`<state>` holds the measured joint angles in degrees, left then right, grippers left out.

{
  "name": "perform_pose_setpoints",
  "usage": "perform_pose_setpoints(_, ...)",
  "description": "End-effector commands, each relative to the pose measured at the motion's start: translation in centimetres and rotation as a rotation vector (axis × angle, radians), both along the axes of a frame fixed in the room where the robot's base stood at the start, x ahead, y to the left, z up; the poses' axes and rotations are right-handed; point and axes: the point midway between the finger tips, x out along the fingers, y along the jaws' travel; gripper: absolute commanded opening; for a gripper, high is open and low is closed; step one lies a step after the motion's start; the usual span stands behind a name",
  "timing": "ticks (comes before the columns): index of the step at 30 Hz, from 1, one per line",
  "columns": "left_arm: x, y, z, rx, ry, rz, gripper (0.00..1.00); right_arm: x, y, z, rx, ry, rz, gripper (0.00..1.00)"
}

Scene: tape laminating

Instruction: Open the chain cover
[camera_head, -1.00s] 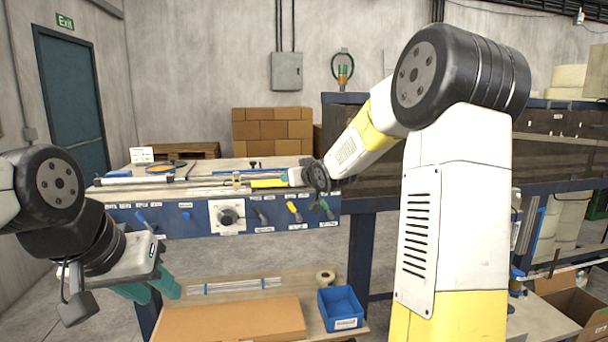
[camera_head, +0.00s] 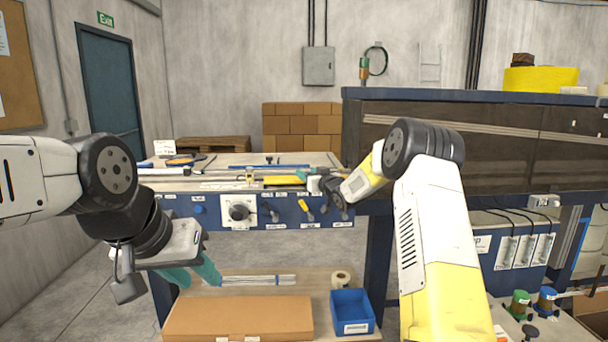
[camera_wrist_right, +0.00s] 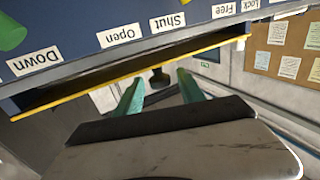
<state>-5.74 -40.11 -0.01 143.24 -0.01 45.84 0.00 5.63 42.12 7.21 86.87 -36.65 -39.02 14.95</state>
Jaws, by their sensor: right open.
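No part is clearly marked as the chain cover; a long dark brown panel (camera_head: 500,150) under a blue top edge at the right may be it, and it looks closed. My right gripper (camera_wrist_right: 160,92) is open and empty in the right wrist view, its teal fingers apart near the yellow-edged rim of a blue labelled panel (camera_wrist_right: 150,45). In the head view my right arm reaches across to the bench front, and its fingers are mostly hidden. My left gripper (camera_head: 192,275) hangs in front of the bench with its teal fingers apart and empty.
The bench's blue control front (camera_head: 285,211) carries a round knob (camera_head: 239,211) and several levers. Below are a blue bin (camera_head: 351,312), a tape roll (camera_head: 341,279) and a cardboard box (camera_head: 240,318). Valves (camera_head: 546,300) stand at the lower right. Open floor lies at the left.

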Motion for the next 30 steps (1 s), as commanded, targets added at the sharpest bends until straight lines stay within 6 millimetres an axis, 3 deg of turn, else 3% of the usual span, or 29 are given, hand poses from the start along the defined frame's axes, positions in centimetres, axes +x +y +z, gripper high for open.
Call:
perform_pose_setpoints(11,0.00,0.00,0.00,0.000,0.000,0.000,0.36,0.65,0.29,0.03,-0.001,0.000,0.000,0.46)
perform_pose_setpoints(18,0.00,0.00,0.00,0.000,0.000,0.000,0.36,0.63,0.27,0.03,-0.001,0.000,0.000,0.00)
perform_pose_setpoints(30,0.00,0.00,0.00,0.000,0.000,0.000,0.36,0.62,0.27,0.03,-0.001,0.000,0.000,0.00)
